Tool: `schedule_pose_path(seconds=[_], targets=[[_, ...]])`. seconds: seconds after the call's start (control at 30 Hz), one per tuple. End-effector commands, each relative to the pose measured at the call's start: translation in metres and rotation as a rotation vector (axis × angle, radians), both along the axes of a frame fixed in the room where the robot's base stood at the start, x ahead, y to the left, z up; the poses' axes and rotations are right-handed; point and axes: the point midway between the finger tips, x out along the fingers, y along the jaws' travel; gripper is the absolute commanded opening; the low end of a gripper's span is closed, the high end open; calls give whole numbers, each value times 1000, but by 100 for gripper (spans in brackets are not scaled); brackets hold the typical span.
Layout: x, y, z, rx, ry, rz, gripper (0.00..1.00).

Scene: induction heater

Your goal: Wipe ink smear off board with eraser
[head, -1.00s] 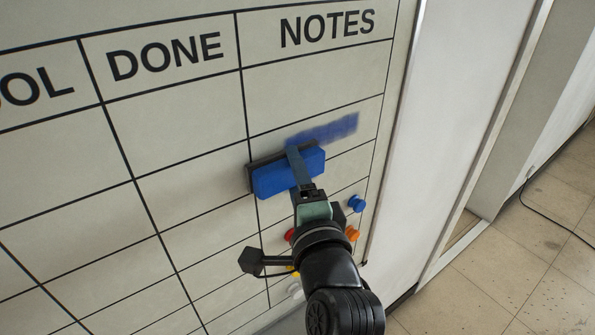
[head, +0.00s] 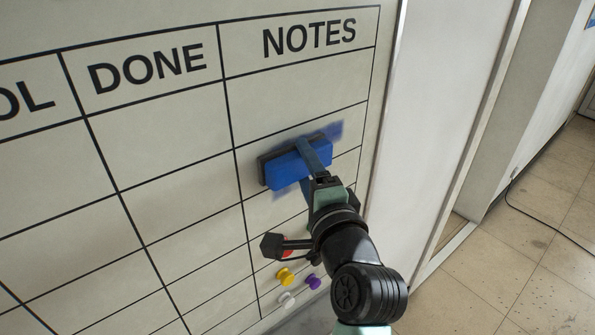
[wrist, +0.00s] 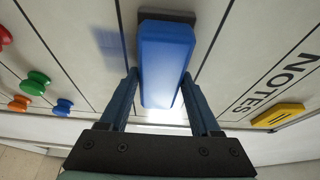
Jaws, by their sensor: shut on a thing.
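The whiteboard (head: 170,190) has a ruled grid with DONE and NOTES columns. The smear also shows faintly in the wrist view (wrist: 108,44). My gripper (head: 306,166) is shut on the eraser, with a finger on each side in the wrist view (wrist: 160,92). I cannot tell how firmly the pad touches the board.
A yellow block (wrist: 278,116) is near NOTES in the wrist view.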

Motion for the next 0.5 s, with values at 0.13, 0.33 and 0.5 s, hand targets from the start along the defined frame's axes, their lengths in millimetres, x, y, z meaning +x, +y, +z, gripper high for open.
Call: schedule_pose_path(seconds=[0.13,0.33,0.5], targets=[[10,-10,0,1,-2,-1,19],[15,-15,0,0,-1,2,19],[20,-23,-1,1,-1,1,19]])
